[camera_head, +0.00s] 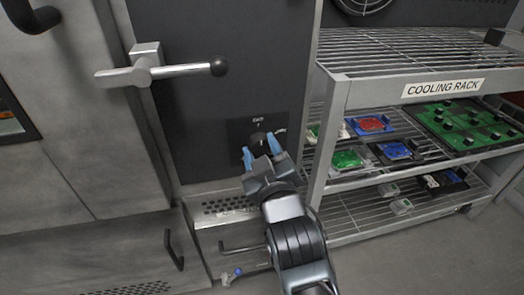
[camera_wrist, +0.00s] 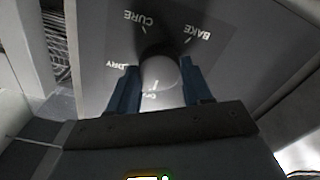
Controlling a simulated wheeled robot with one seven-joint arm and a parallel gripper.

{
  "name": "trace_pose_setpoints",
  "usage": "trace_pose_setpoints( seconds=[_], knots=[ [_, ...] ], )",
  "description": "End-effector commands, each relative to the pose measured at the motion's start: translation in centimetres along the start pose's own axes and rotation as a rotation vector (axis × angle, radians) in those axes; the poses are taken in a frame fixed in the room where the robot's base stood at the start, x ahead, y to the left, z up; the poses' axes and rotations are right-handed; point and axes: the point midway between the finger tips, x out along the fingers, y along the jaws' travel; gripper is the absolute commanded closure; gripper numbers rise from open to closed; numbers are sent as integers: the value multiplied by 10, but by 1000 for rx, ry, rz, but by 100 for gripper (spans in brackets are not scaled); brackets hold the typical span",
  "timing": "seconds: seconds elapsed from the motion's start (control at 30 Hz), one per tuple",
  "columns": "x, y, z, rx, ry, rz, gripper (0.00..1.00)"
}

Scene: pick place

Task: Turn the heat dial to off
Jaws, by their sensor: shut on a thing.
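The heat dial (camera_head: 258,138) is a dark round knob on a small dark plate, low on the oven's dark front panel. In the wrist view the dial (camera_wrist: 160,72) looks grey and rounded. The words CURE, BAKE and DRY are printed around it, and a fourth small label below it is hard to read. My gripper (camera_head: 261,149) has its blue fingers on either side of the dial, and it also shows in the wrist view (camera_wrist: 158,82). The fingers are shut on the dial. I cannot tell for sure which label the dial points to.
A metal lever handle (camera_head: 165,72) with a black ball sticks out above the dial. The cooling rack (camera_head: 338,140) stands close to the right, with coloured boards on its shelves. A vented ledge (camera_head: 222,207) and a lower handle (camera_head: 240,247) are below. Floor is open at bottom right.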

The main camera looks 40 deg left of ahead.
Motion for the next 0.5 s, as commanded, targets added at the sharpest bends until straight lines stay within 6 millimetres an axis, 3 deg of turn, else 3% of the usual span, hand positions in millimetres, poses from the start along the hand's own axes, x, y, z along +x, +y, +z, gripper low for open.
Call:
trace_pose_setpoints(
  seconds=[0.5],
  knots=[
    [0,-2,3,-46,-6,-3,81]
  ],
)
